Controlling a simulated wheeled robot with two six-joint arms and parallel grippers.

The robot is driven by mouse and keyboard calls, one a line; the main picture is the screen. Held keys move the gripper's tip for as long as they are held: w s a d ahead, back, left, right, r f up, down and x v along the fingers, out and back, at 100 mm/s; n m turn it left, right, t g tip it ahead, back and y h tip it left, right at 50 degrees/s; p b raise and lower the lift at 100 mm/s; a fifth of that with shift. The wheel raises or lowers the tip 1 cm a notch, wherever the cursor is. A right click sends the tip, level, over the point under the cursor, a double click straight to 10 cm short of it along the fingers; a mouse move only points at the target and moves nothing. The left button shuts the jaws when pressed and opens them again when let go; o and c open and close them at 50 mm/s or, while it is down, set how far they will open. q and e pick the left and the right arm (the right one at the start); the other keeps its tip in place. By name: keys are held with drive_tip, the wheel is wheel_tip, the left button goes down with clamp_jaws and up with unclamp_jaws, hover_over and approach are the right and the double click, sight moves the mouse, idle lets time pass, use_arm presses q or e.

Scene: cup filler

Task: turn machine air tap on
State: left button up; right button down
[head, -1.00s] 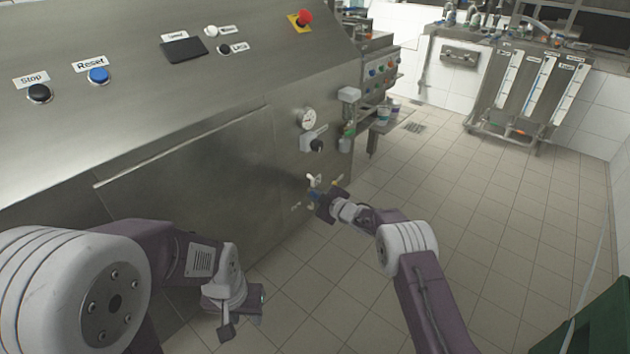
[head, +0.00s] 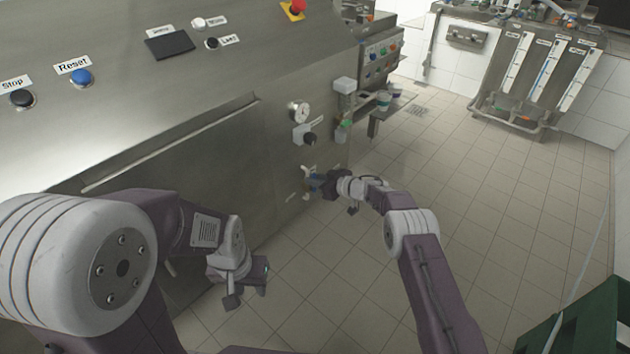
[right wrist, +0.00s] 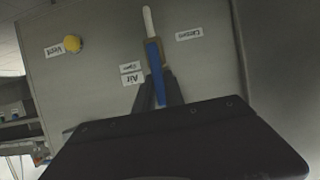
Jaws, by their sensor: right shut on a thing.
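The air tap's blue handle (head: 314,182) is low on the steel machine front (head: 262,180). In the right wrist view the blue handle (right wrist: 153,62) lies between my two dark fingers, below a white tip, with a brass-coloured part beside it. My right gripper (right wrist: 158,92) is shut on this handle; it also shows at the panel in the head view (head: 322,182). Labels "Air" and "Open" are left of the handle, and a "Closed" label (right wrist: 189,34) is upper right. My left gripper (head: 246,294) hangs apart from the machine, its fingers seemingly spread and empty.
A yellow vent knob (right wrist: 72,43) is left of the tap in the right wrist view. A gauge (head: 299,112) and a black knob (head: 310,139) sit above the tap. Tiled floor (head: 480,220) is free to the right; a green bin (head: 585,325) stands at lower right.

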idle(0.5)
drive_tip(key=c, duration=1.4)
unclamp_jaws()
drive_tip(key=shift+w, duration=0.1)
drive_tip(key=shift+c, duration=0.2)
drive_tip(key=p+v, duration=0.3)
drive_tip(key=v, duration=0.6)
drive_tip(key=shift+d, duration=0.1)
